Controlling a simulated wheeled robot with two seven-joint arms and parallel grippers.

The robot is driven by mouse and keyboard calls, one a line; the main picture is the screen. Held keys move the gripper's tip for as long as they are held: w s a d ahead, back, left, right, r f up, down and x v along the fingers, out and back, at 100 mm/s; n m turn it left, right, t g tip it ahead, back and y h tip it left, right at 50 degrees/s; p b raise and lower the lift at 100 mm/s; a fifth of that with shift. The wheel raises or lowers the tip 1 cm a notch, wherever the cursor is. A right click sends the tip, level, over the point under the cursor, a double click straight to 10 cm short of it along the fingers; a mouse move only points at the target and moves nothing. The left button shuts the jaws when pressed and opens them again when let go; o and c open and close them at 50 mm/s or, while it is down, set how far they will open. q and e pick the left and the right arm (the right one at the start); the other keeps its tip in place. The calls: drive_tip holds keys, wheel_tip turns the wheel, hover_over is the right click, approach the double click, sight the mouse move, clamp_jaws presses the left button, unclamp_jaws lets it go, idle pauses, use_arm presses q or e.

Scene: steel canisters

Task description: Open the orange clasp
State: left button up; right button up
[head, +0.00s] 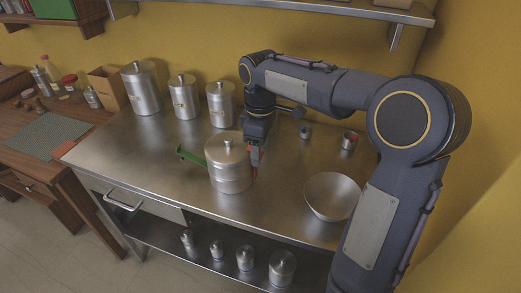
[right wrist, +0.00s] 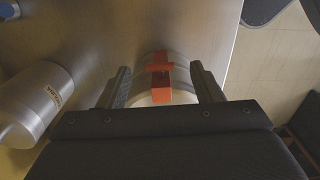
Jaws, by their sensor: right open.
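A steel canister (head: 226,172) with a knobbed lid stands near the front of the steel table. A green clasp (head: 190,156) sticks out from its left side. The orange clasp (head: 255,174) is on its right side, partly hidden by my right gripper (head: 256,153). In the right wrist view the orange clasp (right wrist: 160,86) lies between the two open fingers of the right gripper (right wrist: 163,82), with a gap on each side. Whether a finger touches it cannot be told. My left gripper is not in view.
Several labelled canisters, one of them (head: 184,98), stand along the back of the table (head: 150,160). A steel bowl (head: 332,196) is to the right, with two small jars behind it. Smaller canisters stand on the lower shelf (head: 205,262). The table left of the clasped canister is clear.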

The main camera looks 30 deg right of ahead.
drive_tip(key=shift+f, duration=0.4)
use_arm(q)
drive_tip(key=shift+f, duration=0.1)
